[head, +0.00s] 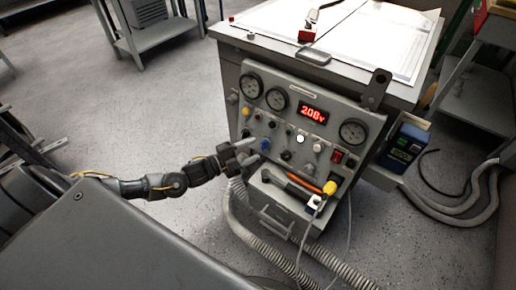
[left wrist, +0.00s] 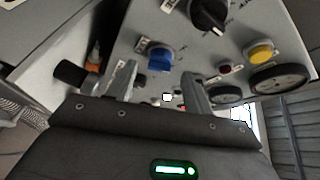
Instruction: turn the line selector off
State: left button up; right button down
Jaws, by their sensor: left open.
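The grey control panel (head: 290,165) on the front of the cabinet carries several knobs and buttons. A blue knob (head: 265,144) sits at its left; it also shows in the left wrist view (left wrist: 158,57). A black rotary knob (left wrist: 208,14) with markings around it is at the top of the left wrist view. The labels are too small to read, so I cannot tell which knob is the line selector. My left gripper (head: 249,152) is open and empty, just left of the blue knob, with its fingers (left wrist: 157,80) pointing toward the panel. My right gripper is not in view.
Gauges, a red display (head: 313,113) reading about 2.08 and a yellow button (left wrist: 262,52) are on the panel. A shelf (head: 290,195) with tools juts out below the knobs. Ribbed hoses (head: 262,252) lie on the floor.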

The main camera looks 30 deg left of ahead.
aim_at(262, 146)
pick_arm(q)
jog(key=shift+x, duration=1.55)
jog(key=c, duration=1)
